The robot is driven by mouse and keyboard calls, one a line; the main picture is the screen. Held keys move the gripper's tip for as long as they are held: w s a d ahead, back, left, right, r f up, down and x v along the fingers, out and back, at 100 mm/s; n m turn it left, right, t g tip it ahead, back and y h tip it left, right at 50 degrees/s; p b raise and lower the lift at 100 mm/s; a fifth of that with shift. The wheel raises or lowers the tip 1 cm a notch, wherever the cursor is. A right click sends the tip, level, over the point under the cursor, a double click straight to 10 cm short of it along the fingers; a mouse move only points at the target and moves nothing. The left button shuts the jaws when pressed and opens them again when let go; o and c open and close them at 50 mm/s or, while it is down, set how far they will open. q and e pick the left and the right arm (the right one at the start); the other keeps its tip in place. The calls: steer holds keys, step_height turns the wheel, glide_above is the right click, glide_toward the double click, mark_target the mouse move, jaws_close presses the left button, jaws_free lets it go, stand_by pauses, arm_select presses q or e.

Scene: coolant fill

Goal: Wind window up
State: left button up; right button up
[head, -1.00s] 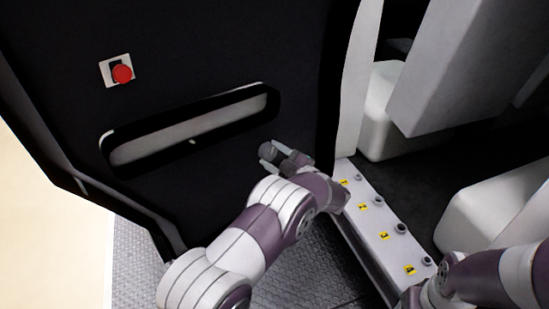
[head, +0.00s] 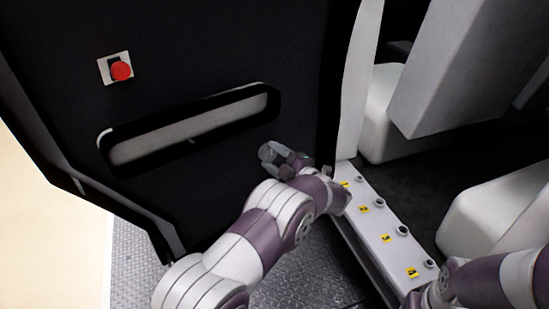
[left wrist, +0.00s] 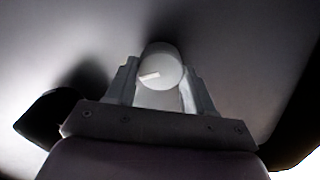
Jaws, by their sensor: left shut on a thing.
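The black door panel (head: 225,60) fills the left of the head view. A small round dark knob (head: 266,151) sits on it, below the right end of the long recess. In the left wrist view the knob (left wrist: 160,66) is a pale disc with a white pointer mark angled to the lower left. My left gripper (head: 277,158) is at the knob, shut on it, with one finger on each side (left wrist: 160,85). The fingers hide part of the knob in the head view. The window glass cannot be made out. My right gripper is not in view.
A red button (head: 121,71) on a white plate is at the door's upper left. The long recessed handle (head: 190,130) is just above my left gripper. A sill strip with several yellow labels (head: 364,209) runs at the right, beside white seats (head: 388,115).

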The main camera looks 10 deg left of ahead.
arm_select(q)
steer(key=shift+f, duration=0.1)
steer(key=o, duration=1)
steer(key=shift+o, duration=0.2)
steer(key=shift+d, duration=0.1)
steer(key=p+v, duration=0.4)
steer(key=v, duration=0.8)
steer(key=shift+s+d, duration=0.2)
